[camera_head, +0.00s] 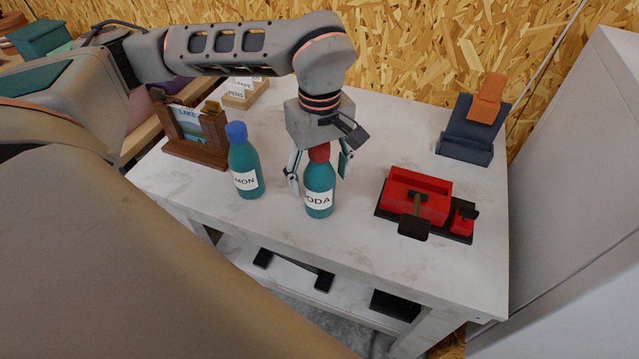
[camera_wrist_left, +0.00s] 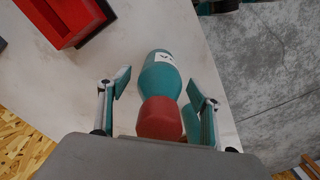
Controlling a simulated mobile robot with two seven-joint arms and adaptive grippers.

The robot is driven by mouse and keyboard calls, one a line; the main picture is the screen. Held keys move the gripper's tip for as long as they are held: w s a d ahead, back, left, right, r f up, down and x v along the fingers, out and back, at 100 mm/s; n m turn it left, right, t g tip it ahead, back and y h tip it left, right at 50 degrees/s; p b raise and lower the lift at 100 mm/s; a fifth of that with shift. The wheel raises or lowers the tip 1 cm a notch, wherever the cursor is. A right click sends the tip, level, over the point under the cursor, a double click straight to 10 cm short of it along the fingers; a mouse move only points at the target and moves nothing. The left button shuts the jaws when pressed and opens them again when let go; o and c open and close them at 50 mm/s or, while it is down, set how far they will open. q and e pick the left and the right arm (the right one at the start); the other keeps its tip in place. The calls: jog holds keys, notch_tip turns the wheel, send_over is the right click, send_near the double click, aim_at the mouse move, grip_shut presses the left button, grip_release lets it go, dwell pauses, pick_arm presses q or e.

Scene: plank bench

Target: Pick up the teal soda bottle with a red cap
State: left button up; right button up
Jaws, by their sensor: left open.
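The teal soda bottle (camera_head: 319,190) with a red cap stands upright on the white bench, its label reading "ODA" in the head view. My left gripper (camera_head: 318,178) is above it, pointing down, with its open fingers on either side of the bottle's upper part. In the left wrist view, the bottle (camera_wrist_left: 161,80) and its red cap lie between the two spread fingers (camera_wrist_left: 158,103), with gaps visible on both sides. My right gripper is not in view.
A teal bottle with a blue cap (camera_head: 243,168) stands close by on the left. A wooden frame (camera_head: 196,148) is behind it. The bench front is clear.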

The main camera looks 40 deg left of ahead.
pick_arm(q)
jog(key=c, duration=1.2)
jog(key=shift+c, duration=0.2)
